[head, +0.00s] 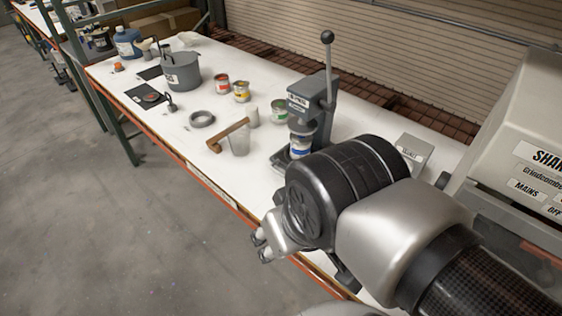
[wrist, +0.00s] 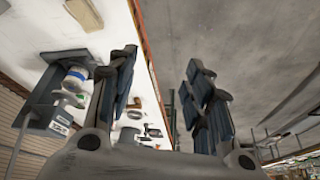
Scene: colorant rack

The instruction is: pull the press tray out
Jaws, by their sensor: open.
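The grey lever press (head: 312,97) stands on the white bench, its handle upright with a dark ball on top. A can with a blue and white label (head: 300,147) stands upright under the press head. The dark press tray (head: 280,161) shows at the foot of the press, partly hidden by my arm. My gripper (head: 262,246) is over the bench's front edge, in front of the press and apart from it. In the wrist view my gripper (wrist: 160,77) is open with nothing between its fingers. The press (wrist: 48,110) and the can (wrist: 75,80) lie left of the fingers there.
A grey ring (head: 202,119) and a grey pot (head: 182,72) stand farther left. A shaker machine (head: 525,150) is at right.

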